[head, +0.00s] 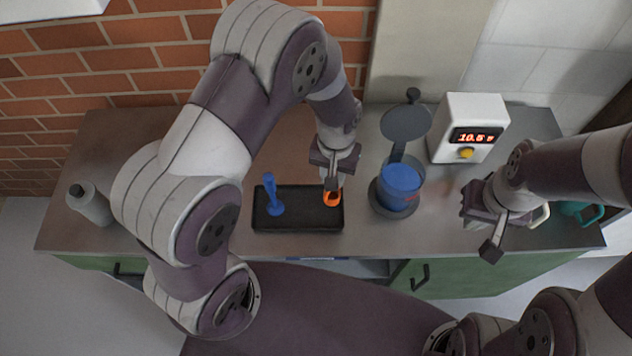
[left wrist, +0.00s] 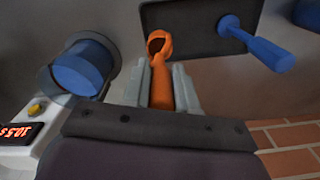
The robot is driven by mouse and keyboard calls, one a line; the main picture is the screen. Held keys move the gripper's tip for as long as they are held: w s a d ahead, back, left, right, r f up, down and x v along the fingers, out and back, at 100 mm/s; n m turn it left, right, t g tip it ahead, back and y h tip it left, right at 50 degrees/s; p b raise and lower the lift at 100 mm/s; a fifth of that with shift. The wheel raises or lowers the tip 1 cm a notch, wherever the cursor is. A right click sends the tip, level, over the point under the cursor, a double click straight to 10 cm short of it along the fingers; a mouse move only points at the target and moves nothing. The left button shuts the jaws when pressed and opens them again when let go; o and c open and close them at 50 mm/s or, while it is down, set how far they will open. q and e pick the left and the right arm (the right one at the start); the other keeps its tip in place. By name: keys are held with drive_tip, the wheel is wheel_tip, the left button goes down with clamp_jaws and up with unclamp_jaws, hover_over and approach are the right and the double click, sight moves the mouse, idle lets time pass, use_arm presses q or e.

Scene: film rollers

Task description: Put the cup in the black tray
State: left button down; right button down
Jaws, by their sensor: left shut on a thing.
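An orange scoop-like cup (left wrist: 160,42) with a round hollow bowl and a straight handle is held by its handle in my left gripper (left wrist: 160,88), which is shut on it. In the head view the orange cup (head: 333,199) shows below my left gripper (head: 333,183), over the right end of the black tray (head: 300,222). I cannot tell whether it touches the tray floor. The black tray also shows in the left wrist view (left wrist: 195,42). My right gripper (head: 488,235) is above the right side of the counter, with no object visible in it; its finger gap is unclear.
A blue long-handled tool (head: 270,195) stands in the tray's left part. A blue-filled container (head: 399,187) with its grey lid (head: 405,122) raised stands right of the tray. A white display box (head: 470,120), grey bottle (head: 90,205) and teal mug (head: 578,210) are also on the counter.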

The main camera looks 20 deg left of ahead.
use_arm(q)
wheel_tip(320, 180, down, 6)
drive_tip(key=a, duration=0.2)
drive_tip(key=shift+a+p, duration=0.35)
drive_tip(key=shift+p, duration=0.05)
drive_tip(key=c, duration=0.9)
unclamp_jaws()
drive_tip(key=shift+s, duration=0.15)
wheel_tip(320, 180, up, 12)
drive_tip(key=b, duration=0.2)
drive_tip(key=shift+t, duration=0.7)
drive_tip(key=s+a+r, duration=0.1)
drive_tip(key=s+a, duration=0.1)
drive_tip(key=s+a+r, duration=0.2)
drive_tip(key=s+a, duration=0.1)
drive_tip(key=s+a+r, duration=0.2)
drive_tip(key=s, duration=0.1)
drive_tip(key=shift+s+a, duration=0.1)
drive_tip(key=shift+a, duration=0.05)
